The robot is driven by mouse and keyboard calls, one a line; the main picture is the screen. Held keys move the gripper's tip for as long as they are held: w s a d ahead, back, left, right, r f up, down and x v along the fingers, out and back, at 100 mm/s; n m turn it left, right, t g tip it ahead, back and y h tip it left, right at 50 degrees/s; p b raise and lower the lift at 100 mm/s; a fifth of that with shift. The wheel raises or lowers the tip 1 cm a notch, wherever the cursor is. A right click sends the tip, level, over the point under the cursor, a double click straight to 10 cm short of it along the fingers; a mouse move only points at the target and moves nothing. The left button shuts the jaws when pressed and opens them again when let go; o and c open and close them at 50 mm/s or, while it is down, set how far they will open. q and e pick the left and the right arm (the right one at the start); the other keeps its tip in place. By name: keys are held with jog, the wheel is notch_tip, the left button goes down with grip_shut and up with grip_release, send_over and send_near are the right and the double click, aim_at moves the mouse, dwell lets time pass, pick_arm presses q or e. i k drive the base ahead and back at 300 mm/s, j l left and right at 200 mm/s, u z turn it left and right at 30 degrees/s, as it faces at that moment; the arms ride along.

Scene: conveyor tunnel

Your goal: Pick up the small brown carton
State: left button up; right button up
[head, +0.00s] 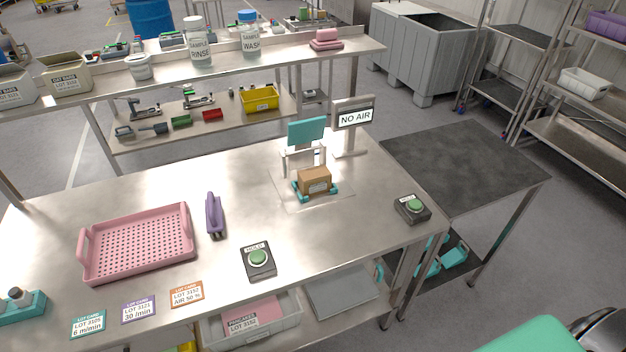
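The small brown carton (314,180) sits on a low teal holder (300,190) on the steel table, right of the middle. It has a pale label on its front face. A white frame with a teal panel (306,132) stands just behind it.
A "NO AIR" sign (355,118) stands behind the carton. Green-button boxes sit at front (259,260) and right (411,208). A pink perforated tray (138,241) and purple handled tool (214,214) lie left. Bare table surrounds the carton's front. A raised shelf (230,70) runs behind.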

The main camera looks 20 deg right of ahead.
aim_at(311, 188)
jog(key=l+z, duration=0.25)
jog(key=l, duration=0.45)
jog(key=i+l+z, duration=0.2)
jog(key=l, duration=0.45)
jog(key=k, duration=0.05)
